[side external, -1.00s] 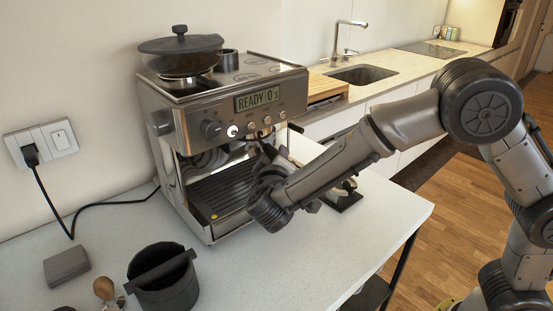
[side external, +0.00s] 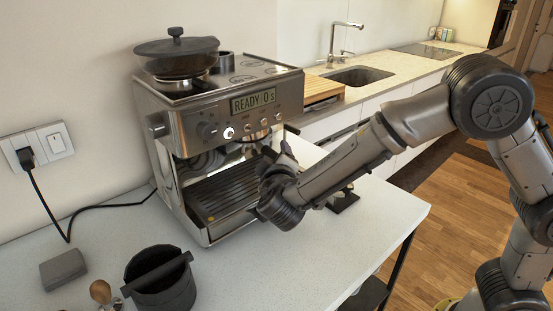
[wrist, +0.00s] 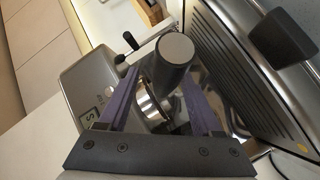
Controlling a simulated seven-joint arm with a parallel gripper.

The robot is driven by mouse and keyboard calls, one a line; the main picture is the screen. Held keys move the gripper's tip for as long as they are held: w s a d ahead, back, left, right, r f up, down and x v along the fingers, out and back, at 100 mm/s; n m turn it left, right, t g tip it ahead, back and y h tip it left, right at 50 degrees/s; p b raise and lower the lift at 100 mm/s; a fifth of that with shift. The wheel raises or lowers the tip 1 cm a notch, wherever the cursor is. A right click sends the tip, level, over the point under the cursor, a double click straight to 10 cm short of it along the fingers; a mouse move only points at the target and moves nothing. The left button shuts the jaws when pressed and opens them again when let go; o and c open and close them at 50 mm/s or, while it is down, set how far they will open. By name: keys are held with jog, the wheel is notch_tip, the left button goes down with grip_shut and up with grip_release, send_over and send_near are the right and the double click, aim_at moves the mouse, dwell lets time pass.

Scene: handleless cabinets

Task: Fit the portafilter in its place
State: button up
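The silver espresso machine (side external: 240,125) stands on the white counter, its display reading READY 0 s. My gripper (side external: 275,150) is in front of it, at about the height of the brew group. In the wrist view, the portafilter's dark handle (wrist: 172,65), with a round grey end, points toward the camera between the two purple fingers of my gripper (wrist: 163,75). The fingers are spread apart, with a gap visible at the left of the handle. A shiny metal ring (wrist: 148,104) shows behind the handle, by the machine's front. Whether the portafilter is locked in is hidden.
A black knock box (side external: 161,282) and a grey block (side external: 63,269) are at the front left. A dark stand (side external: 344,200) sits on the counter right of my gripper. The drip tray (side external: 222,192) is below the group. The counter's front right is clear.

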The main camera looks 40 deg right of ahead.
jog(key=shift+f, duration=0.25)
jog(key=v, duration=1.3)
jog(key=d+r+m+g+h, duration=0.25)
jog(key=d+r+m, duration=0.2)
jog(key=d, duration=0.55)
jog(key=s+d+r+m+g+y, duration=0.15)
jog(key=s+d+m+g, duration=0.3)
jog(key=s+d, duration=0.65)
jog(key=s+d+f+g+y, duration=0.25)
jog(key=s+f+y, duration=0.3)
jog(key=s, duration=0.45)
jog(key=a+n+t+y, duration=0.1)
jog(key=a+n, duration=0.1)
jog(key=a+f+n+t+y, duration=0.1)
jog(key=a+n+y, duration=0.1)
jog(key=a, duration=0.1)
jog(key=a+f+n+t+y, duration=0.1)
jog(key=a+y, duration=0.1)
jog(key=shift+s+a+f+n, duration=0.2)
jog(key=shift+n, duration=0.2)
